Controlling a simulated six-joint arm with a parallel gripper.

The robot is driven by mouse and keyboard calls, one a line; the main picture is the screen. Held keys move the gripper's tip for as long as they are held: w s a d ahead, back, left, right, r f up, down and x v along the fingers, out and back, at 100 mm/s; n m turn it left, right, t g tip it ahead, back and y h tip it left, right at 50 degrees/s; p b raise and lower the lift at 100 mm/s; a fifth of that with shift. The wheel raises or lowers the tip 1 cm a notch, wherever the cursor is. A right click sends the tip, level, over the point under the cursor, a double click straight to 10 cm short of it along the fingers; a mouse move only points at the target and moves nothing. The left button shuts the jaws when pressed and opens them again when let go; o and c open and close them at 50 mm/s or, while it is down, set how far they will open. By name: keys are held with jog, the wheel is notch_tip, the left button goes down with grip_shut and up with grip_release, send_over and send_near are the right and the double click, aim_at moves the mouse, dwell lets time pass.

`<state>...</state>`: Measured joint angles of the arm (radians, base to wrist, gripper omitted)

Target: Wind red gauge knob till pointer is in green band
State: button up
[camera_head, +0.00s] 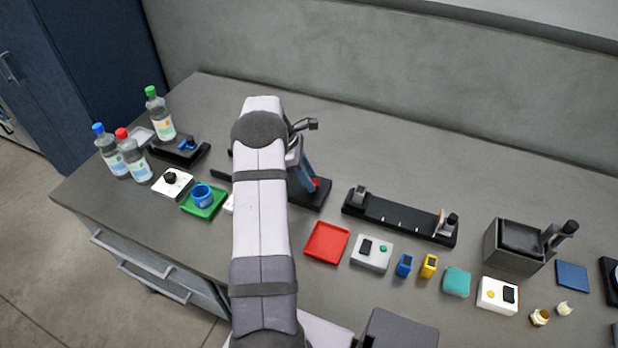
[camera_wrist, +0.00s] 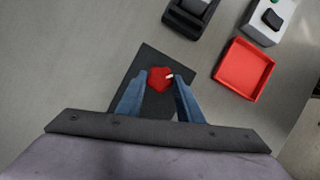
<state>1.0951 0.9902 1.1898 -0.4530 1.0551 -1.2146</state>
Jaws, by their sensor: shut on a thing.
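The red gauge knob (camera_wrist: 159,79) shows in the wrist view on a dark base plate (camera_wrist: 152,58). The blue-grey fingers of my gripper (camera_wrist: 159,80) are shut on the knob, one on each side. A small white mark shows at the knob's right edge. In the head view a bit of the red knob (camera_head: 316,183) shows beside a blue finger, on the dark base (camera_head: 322,196). My arm hides much of this device. I cannot make out the gauge's pointer or its green band in either view.
A red tray (camera_head: 327,242) lies just in front of the device, with a white switch box (camera_head: 371,251) beside it. A long black fixture (camera_head: 400,219) stands to the right. Bottles (camera_head: 133,155), a green tray (camera_head: 204,201) and a blue ring-shaped cup (camera_head: 202,194) are on the left.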

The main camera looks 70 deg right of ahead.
jog(key=shift+m, duration=0.4)
jog(key=o, duration=1.1)
jog(key=shift+c, duration=0.2)
jog(key=d+b+v, duration=0.1)
jog(key=b+v, duration=0.1)
jog(key=v, duration=0.5)
jog(key=shift+a+r+b, duration=0.2)
jog(key=shift+a+b, duration=0.1)
jog(key=shift+a, duration=0.05)
jog(key=shift+w, duration=0.1)
